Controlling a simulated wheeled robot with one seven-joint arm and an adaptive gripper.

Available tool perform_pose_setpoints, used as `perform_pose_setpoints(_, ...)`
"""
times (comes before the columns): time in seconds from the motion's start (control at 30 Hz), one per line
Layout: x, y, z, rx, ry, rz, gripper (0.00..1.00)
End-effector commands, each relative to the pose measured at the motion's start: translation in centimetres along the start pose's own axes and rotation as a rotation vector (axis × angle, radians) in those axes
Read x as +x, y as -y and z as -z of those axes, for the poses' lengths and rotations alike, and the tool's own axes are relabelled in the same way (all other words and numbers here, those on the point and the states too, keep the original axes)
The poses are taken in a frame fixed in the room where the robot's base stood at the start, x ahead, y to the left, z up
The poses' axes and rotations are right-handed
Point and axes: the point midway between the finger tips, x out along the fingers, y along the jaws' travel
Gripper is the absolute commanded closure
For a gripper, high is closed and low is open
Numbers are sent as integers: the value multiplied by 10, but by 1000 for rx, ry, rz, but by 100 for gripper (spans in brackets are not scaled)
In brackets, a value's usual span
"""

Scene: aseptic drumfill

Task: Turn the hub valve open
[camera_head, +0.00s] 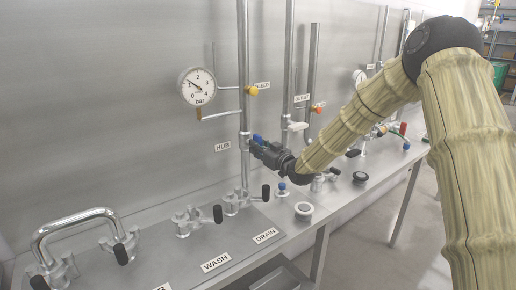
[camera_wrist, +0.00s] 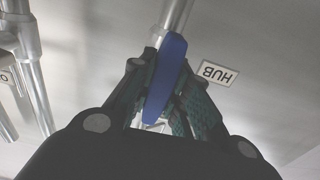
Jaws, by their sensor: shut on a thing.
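The hub valve has a blue handle (camera_wrist: 165,78), and a HUB label (camera_head: 223,147) is on the steel wall to its left in the head view. The blue handle also shows in the head view (camera_head: 258,139) at the vertical pipe. My gripper (camera_wrist: 162,112) is shut on the blue handle, one finger on each side of it. In the head view my gripper (camera_head: 262,150) reaches the pipe from the right. The fingers hide much of the valve body. In the wrist view the HUB label (camera_wrist: 217,74) appears upside down.
A pressure gauge (camera_head: 198,87) and a yellow knob (camera_head: 253,90) are above the valve. A white handle (camera_head: 297,126) and a red knob (camera_head: 316,109) are on pipes to the right. Below, the steel bench (camera_head: 190,255) carries clamp fittings and a bent pipe (camera_head: 75,222).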

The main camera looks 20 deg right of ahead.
Motion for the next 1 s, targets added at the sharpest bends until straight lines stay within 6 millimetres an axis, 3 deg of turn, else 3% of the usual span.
perform_pose_setpoints(0.07, 1, 0, 0, -2, 0, 0, 100)
perform_pose_setpoints(0.1, 1, 0, 0, -2, 0, 0, 77)
perform_pose_setpoints(0.2, 0, 0, 0, -2, 0, 0, 61)
perform_pose_setpoints(0.63, -7, 0, 0, 0, 0, 0, 61)
perform_pose_setpoints(1.0, -68, 0, 1, 1, 0, 0, 61)
